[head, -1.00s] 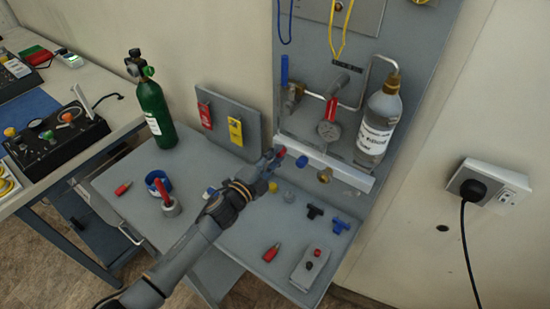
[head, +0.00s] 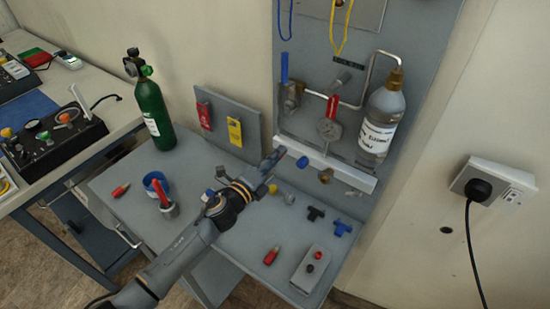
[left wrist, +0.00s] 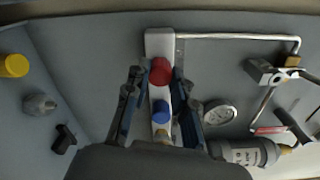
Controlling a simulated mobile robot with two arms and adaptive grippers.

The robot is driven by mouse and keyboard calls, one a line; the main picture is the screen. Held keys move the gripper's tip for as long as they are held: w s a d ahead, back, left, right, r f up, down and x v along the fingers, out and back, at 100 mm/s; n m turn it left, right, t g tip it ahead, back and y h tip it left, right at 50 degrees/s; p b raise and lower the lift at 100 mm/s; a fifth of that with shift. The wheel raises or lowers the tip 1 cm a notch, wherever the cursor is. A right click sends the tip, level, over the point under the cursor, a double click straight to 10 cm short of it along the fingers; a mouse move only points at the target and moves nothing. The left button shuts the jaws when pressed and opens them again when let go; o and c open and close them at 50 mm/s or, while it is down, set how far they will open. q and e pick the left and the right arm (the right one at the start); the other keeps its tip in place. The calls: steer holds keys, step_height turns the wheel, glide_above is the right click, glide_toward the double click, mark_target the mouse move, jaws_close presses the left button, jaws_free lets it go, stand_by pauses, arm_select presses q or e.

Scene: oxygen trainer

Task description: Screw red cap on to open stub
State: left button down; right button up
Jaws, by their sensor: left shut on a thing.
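My left gripper (head: 273,159) is at the left end of the white rail (head: 340,173) on the grey panel. In the left wrist view its two fingers (left wrist: 156,78) are on either side of the red cap (left wrist: 160,70), shut on it. The cap appears in front of the rail near one end. Any stub behind it is hidden, so I cannot tell whether it is seated. In the head view the fingers hide the cap. A blue cap (head: 302,162) sits beside it on the rail, followed by a brass fitting (head: 326,175). My right gripper is not in view.
A gauge (head: 329,130) and a clear bottle (head: 379,125) are above the rail. A green cylinder (head: 152,110) stands at the left.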

arm_select(q)
steer(key=c, duration=1.1)
jaws_free()
steer(key=n+p, duration=0.1)
steer(key=n, duration=0.1)
steer(key=s+a+n+p, duration=0.1)
steer(key=n, duration=0.1)
steer(key=s+n+p, duration=0.1)
steer(key=n, duration=0.2)
steer(key=shift+a, duration=0.15)
steer(key=shift+w, duration=0.1)
steer(key=n+p, duration=0.1)
steer(key=n, duration=0.2)
